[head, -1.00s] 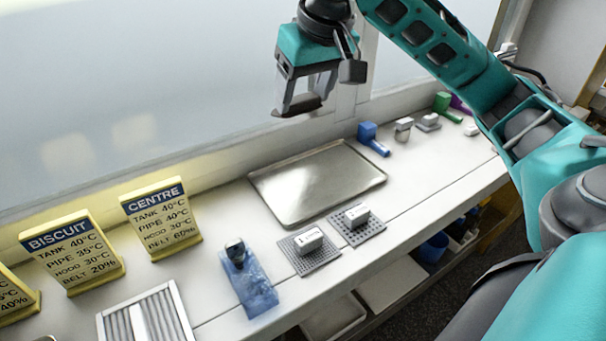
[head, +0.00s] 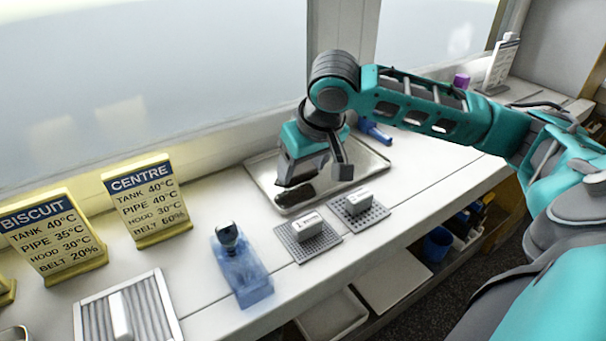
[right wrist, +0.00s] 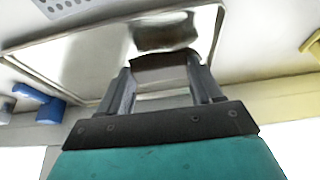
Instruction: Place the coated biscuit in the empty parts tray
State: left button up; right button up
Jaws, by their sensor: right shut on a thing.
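The coated biscuit (right wrist: 165,64) is dark brown. My right gripper (head: 298,178) is shut on it; in the right wrist view the biscuit sits between the fingertips. The gripper points down over the left part of the shiny metal parts tray (head: 372,167). A dark patch on the tray below it looks like the biscuit's reflection, also seen in the right wrist view. The biscuit seems close above the tray; I cannot tell whether it touches. No other thing shows on the tray. My left gripper is not in view.
Two perforated grey plates with white labelled blocks (head: 308,226) (head: 357,203) stand in front of the tray. A blue translucent stand (head: 240,275) is left of them. Yellow signs (head: 146,200) stand at the back left.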

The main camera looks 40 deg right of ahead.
jog(key=shift+f, duration=0.75)
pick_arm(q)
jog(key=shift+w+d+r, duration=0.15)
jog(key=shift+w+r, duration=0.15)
pick_arm(e)
jog(key=o, duration=0.8)
pick_arm(q)
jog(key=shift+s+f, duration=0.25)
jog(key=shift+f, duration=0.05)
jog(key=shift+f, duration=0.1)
jog(key=p, duration=0.1)
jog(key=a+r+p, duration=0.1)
jog(key=p, duration=0.1)
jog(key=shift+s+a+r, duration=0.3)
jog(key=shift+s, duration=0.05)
pick_arm(e)
jog(key=v, duration=1.2)
